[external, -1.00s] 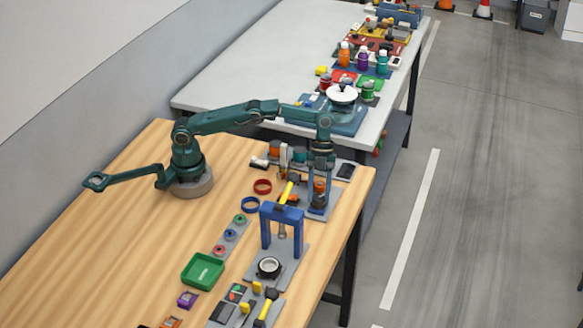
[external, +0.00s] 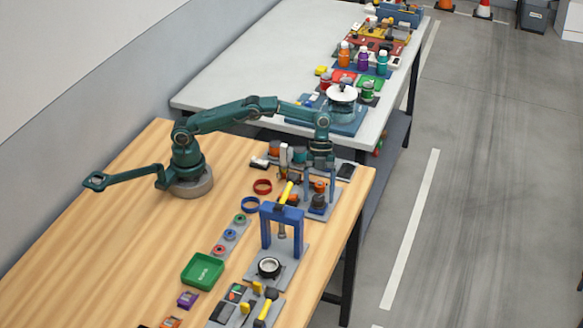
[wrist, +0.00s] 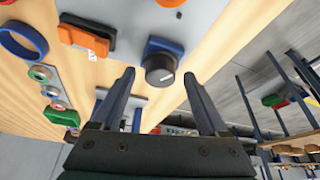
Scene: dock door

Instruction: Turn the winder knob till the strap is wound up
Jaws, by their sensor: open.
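A dark round knob with a pale pointer mark (wrist: 160,66) sits on a small blue housing on a grey plate. The blue housing also shows in the external view (external: 317,208), below my gripper. My gripper (wrist: 160,73) is open and empty, pointing down. In the wrist view the knob lies between the two fingertips. In the external view the fingers (external: 319,195) hang just above the housing, apart from the knob as far as I can tell. I cannot make out a strap clearly.
An orange and black clip-like part (wrist: 86,36) is beside the knob. A blue press frame (external: 281,213) stands in front. The wooden table's left part is clear.

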